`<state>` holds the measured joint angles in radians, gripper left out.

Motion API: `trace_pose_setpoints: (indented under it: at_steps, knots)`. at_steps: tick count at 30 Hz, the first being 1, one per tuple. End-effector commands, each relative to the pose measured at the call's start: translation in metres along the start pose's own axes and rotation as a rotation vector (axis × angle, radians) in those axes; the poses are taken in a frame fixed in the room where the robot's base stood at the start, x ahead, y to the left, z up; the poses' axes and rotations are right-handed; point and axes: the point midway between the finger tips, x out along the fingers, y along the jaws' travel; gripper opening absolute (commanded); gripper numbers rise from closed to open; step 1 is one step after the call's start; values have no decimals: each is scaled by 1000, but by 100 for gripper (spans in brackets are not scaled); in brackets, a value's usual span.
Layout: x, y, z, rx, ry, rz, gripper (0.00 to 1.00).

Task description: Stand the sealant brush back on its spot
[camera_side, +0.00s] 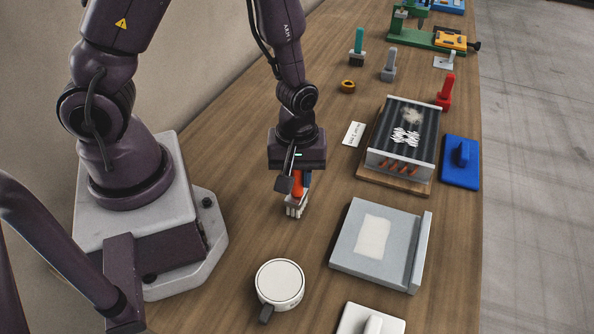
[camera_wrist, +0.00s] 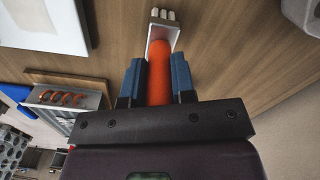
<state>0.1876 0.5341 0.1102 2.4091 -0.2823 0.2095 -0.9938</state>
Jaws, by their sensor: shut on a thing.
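A brush with an orange handle and a pale head with white bristles (camera_side: 296,206) is between the jaws of my gripper (camera_side: 297,181). The side view shows it roughly upright, bristles down, close to the wooden table; I cannot tell whether they touch. In the wrist view the orange handle (camera_wrist: 159,76) runs between the two blue fingers of my gripper (camera_wrist: 157,72), which are shut on it, with the head beyond them. I take this for the sealant brush. No marked spot for it can be made out.
A white lidded pot (camera_side: 279,283) stands in front of the brush. A grey tray (camera_side: 347,250) and a finned core (camera_side: 399,137) on a wooden base lie to the right. A brass ring (camera_side: 347,86) and teal-handled brush (camera_side: 358,42) are farther back. Bare table surrounds the brush.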

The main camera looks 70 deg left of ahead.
Motion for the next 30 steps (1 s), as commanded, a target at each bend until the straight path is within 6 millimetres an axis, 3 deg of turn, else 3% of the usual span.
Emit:
trace_pose_setpoints:
  at_steps: [11,12,15,23,30]
  knots:
    - [5,0,0,0,0,1,0]
    - [5,0,0,0,0,1,33]
    - [5,0,0,0,0,1,54]
    - [4,0,0,0,0,0,54]
    - [-12,1,0,2,2,3,54]
